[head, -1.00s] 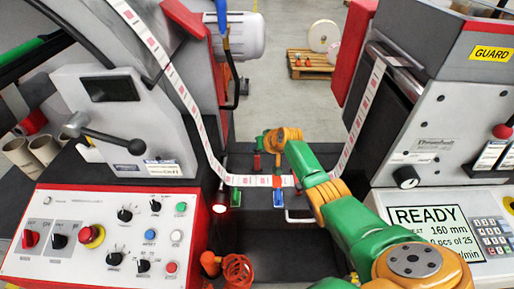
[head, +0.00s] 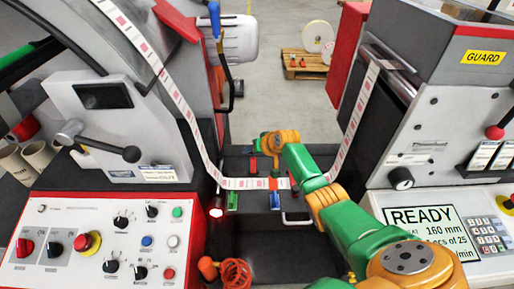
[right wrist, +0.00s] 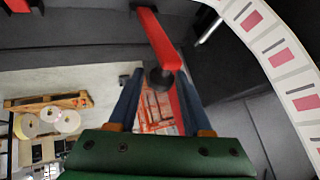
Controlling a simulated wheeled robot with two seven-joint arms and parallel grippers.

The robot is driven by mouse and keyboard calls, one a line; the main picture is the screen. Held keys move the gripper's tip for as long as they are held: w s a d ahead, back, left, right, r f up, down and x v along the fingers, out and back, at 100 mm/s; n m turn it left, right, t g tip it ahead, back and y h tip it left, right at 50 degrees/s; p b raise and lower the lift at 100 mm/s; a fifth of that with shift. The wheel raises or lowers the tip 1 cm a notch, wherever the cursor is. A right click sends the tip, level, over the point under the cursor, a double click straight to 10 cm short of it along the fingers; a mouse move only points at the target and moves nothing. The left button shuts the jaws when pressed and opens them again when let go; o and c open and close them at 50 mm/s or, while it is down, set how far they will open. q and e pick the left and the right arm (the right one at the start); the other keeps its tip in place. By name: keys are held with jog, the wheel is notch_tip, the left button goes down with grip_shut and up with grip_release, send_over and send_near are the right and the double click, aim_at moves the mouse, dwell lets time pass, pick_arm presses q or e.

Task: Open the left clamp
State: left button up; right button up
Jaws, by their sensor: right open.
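The splicing table (head: 265,222) sits between the two machine bodies, and the label web (head: 240,184) runs across it. A red clamp lever (head: 252,165) stands at the left of the table, with a green block (head: 232,201) near it. To the right are an orange-red piece (head: 279,184) and a blue block (head: 275,201). My right gripper (head: 266,158) is over the far side of the table. In the right wrist view its open fingers (right wrist: 158,105) straddle a red lever (right wrist: 155,38) with a dark round end; contact is unclear. My left gripper is not in view.
The left control panel (head: 100,240) and the right display (head: 420,228) flank the table. A red coiled hose (head: 235,272) is at the front. A pallet with rolls (head: 305,62) stands on the floor behind. The label web curves close by in the right wrist view (right wrist: 285,60).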

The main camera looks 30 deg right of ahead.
jog(key=p+v, duration=0.1)
jog(key=v, duration=0.5)
jog(key=shift+d+p, duration=0.1)
jog(key=shift+p, duration=0.25)
